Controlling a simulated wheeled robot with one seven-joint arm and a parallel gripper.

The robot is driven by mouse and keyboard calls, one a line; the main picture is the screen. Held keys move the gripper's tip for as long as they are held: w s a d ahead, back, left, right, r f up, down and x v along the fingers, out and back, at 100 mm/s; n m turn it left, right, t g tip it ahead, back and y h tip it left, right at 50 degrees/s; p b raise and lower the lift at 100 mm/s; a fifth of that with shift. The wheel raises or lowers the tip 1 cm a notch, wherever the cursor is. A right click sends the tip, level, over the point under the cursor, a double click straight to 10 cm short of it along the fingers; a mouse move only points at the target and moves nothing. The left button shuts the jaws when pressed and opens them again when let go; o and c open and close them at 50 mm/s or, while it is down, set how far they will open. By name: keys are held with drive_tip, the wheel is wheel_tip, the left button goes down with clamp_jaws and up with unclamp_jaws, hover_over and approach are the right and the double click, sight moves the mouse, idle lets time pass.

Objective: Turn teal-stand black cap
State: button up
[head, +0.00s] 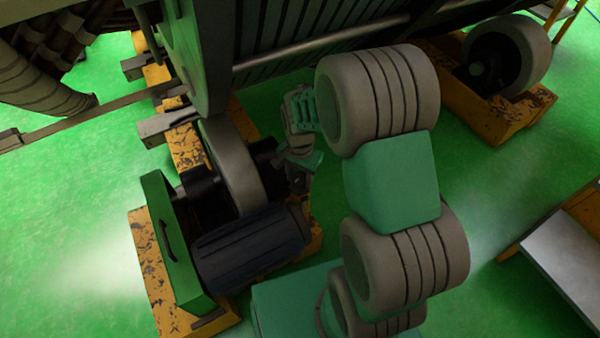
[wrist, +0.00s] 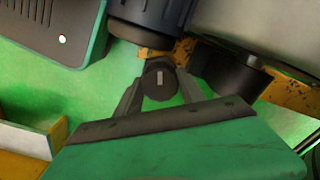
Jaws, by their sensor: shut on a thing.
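A round black cap (wrist: 158,88) with a pale line mark on its face shows in the middle of the wrist view. My gripper (wrist: 160,80) is shut on it, with one grey finger on each side. The mark stands nearly upright in the picture. In the head view my gripper (head: 298,180) is small and dark, beside the roller unit. The cap cannot be made out there. I cannot make out a teal stand under the cap.
A dark ribbed motor (head: 250,248) and a green panel (head: 172,243) sit on a worn yellow base (head: 150,270), close to my gripper. A large grey wheel (head: 232,165) stands behind. Open green floor (head: 70,220) lies at the left.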

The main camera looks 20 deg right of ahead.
sight(301, 178)
drive_tip(key=shift+m+p, duration=0.5)
drive_tip(key=shift+m, duration=0.6)
drive_tip(key=o, duration=1.4)
drive_tip(key=shift+c, duration=0.2)
wheel_tip(301, 178, up, 8)
drive_tip(key=shift+f+p, duration=0.1)
drive_tip(key=shift+p, duration=1.15)
drive_tip(key=shift+d, duration=0.1)
